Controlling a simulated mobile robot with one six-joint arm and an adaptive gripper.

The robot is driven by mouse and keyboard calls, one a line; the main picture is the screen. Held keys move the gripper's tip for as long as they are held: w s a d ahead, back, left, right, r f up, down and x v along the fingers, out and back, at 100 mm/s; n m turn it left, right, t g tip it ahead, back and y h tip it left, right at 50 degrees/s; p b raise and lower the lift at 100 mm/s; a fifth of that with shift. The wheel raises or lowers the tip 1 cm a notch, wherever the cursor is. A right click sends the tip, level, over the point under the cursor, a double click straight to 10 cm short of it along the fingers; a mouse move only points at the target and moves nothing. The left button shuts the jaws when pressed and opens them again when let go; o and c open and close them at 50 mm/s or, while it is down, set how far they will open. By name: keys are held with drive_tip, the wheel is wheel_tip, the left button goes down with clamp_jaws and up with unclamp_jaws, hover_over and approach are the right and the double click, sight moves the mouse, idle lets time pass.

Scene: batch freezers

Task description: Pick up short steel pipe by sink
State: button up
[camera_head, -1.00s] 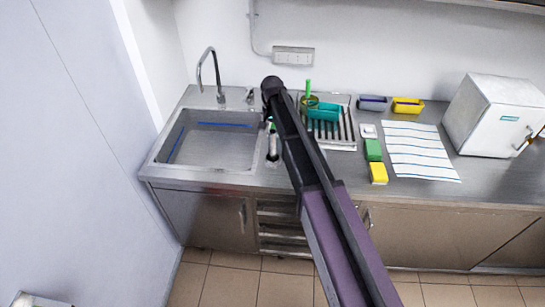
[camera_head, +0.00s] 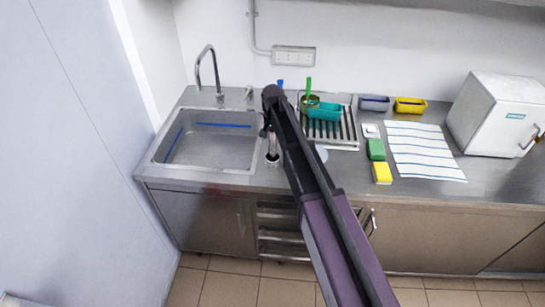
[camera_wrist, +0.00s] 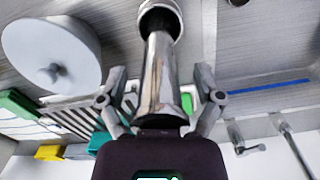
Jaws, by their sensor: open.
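The short steel pipe (camera_wrist: 160,75) is a shiny metal cylinder in the middle of the wrist view. It also shows in the head view (camera_head: 272,150), on the counter just right of the sink (camera_head: 210,146). My gripper (camera_wrist: 157,98) is open, with one finger on each side of the pipe. Gaps appear between the fingers and the pipe; I cannot tell whether either touches it. In the head view my gripper (camera_head: 268,130) is small and partly hidden by my arm.
A tap (camera_head: 208,70) stands behind the sink. To the right are a drain rack (camera_head: 345,128) with a teal container (camera_head: 325,112), a green sponge (camera_head: 376,149), a yellow sponge (camera_head: 382,173) and a striped cloth (camera_head: 425,152). A white round lid-like thing (camera_wrist: 50,55) is near the pipe.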

idle(0.3)
drive_tip(key=c, duration=1)
drive_tip(key=shift+o, duration=0.3)
drive_tip(key=shift+r, duration=0.1)
wheel_tip(320, 180, up, 3)
drive_tip(key=p, duration=0.3)
drive_tip(key=shift+r, duration=0.15)
drive_tip(key=s+d, duration=0.1)
drive_tip(key=s, duration=0.4)
drive_tip(key=s+d+r+p, duration=0.1)
drive_tip(key=s+d, duration=0.1)
drive_tip(key=s, duration=0.3)
drive_tip(key=s+d+p, duration=0.1)
drive_tip(key=s, duration=0.4)
drive_tip(key=shift+s+d+r, duration=0.15)
drive_tip(key=shift+d+r, duration=0.1)
drive_tip(key=shift+d, duration=0.1)
